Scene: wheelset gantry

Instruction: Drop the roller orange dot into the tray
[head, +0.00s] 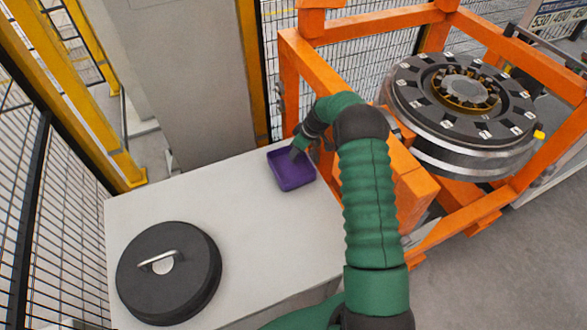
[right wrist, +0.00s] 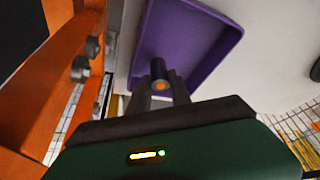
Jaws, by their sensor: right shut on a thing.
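The purple tray (head: 292,176) lies on the far right part of the light table in the head view. It fills the upper middle of the right wrist view (right wrist: 207,22). My right gripper (head: 297,152) reaches over the tray from the right. In the right wrist view its fingers (right wrist: 162,90) are shut on a small dark roller (right wrist: 158,69) with an orange dot on its end. The roller shows against the tray's inside; its height above the floor of the tray is hard to tell. My left gripper is not in view.
A round black lid (head: 168,272) with a metal handle sits on the table (head: 250,235) at the front left. An orange frame (head: 330,68) holding a large wheel-like disc (head: 465,100) stands right of the tray. Mesh fencing lies left and behind. The table's middle is clear.

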